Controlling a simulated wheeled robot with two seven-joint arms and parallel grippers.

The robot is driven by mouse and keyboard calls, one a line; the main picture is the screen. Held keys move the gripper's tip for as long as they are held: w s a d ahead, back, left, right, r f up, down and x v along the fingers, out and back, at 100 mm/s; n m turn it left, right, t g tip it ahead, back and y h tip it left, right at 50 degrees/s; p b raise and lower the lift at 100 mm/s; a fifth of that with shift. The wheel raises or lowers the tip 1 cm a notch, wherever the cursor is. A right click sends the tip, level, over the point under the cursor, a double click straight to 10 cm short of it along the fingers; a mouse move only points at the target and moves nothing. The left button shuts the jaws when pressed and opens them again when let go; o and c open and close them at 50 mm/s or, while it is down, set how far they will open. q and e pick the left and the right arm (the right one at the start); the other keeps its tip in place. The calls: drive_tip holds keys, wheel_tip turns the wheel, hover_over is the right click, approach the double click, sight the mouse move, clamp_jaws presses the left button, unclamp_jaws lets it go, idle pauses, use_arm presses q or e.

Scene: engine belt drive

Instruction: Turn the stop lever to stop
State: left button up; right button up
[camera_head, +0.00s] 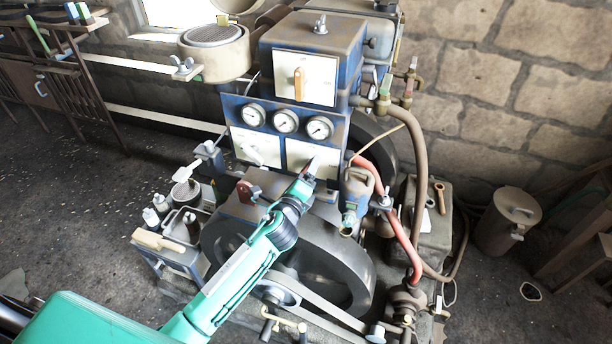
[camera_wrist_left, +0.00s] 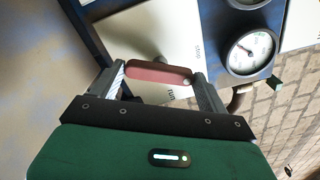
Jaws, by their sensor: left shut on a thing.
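The stop lever's red handle (camera_wrist_left: 158,72) lies between the two fingers of my left gripper (camera_wrist_left: 160,82) in the left wrist view. The fingers are shut on it at its ends. In the head view my left gripper (camera_head: 309,172) reaches up from below to the lower right white plate (camera_head: 300,150) under the gauges. There the gripper hides most of the handle. My right gripper is not in view.
Several round gauges (camera_head: 286,121) sit just above the plate.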

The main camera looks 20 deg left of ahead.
use_arm(q)
drive_tip(key=n, duration=0.5)
drive_tip(key=shift+f+n+b, duration=0.1)
drive_tip(key=shift+n+b, duration=0.2)
drive_tip(key=shift+b, duration=0.1)
idle(0.3)
drive_tip(key=o, duration=1)
drive_tip(key=s+b, duration=0.3)
drive_tip(key=s, duration=1)
drive_tip(key=shift+s+a, duration=0.25)
drive_tip(key=shift+s, duration=0.15)
